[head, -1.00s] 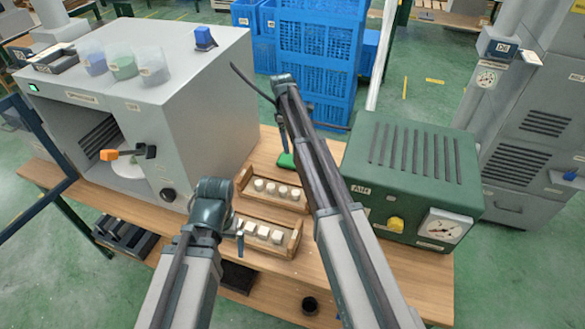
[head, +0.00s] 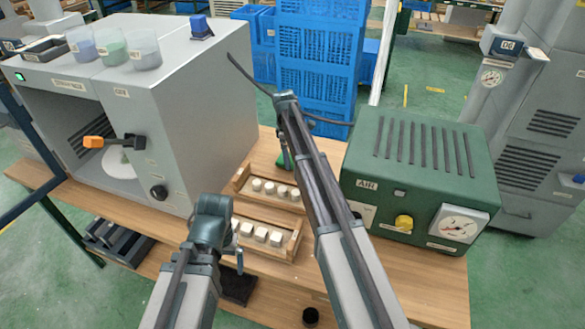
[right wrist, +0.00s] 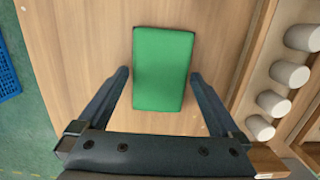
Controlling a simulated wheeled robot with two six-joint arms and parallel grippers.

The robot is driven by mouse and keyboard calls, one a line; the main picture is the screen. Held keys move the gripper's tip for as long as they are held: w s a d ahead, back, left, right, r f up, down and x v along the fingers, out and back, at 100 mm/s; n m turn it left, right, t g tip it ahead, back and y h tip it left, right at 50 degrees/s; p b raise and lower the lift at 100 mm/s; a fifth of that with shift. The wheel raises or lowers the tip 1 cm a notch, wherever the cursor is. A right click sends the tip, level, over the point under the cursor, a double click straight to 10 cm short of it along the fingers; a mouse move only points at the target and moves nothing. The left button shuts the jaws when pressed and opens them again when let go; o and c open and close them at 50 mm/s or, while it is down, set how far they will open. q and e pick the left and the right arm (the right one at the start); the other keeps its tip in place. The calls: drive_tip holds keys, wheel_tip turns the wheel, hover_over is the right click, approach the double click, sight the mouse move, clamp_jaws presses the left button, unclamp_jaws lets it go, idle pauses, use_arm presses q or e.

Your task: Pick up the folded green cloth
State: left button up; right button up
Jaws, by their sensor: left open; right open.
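The folded green cloth (right wrist: 163,68) is a flat rectangle lying on the wooden table in the right wrist view. In the head view the cloth (head: 292,160) is mostly hidden behind my right arm. My right gripper (right wrist: 160,75) is open, with one finger on each side of the cloth and a small gap at each side. I cannot tell the exact height of its fingertips above the table. In the head view my right gripper (head: 284,158) is right at the cloth. My left gripper (head: 239,258) is open and empty, beside the front wooden tray.
Two wooden trays (head: 298,246) with several white pieces stand in front of the cloth; one tray edge is right of the gripper in the wrist view. A grey booth (head: 205,110) stands left, a green air unit (head: 415,165) right. Blue crates (head: 318,60) stand behind.

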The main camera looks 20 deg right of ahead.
drive_tip(key=shift+f, duration=0.15)
drive_tip(key=c, duration=1.2)
wheel_tip(320, 180, up, 10)
drive_tip(key=p, duration=1)
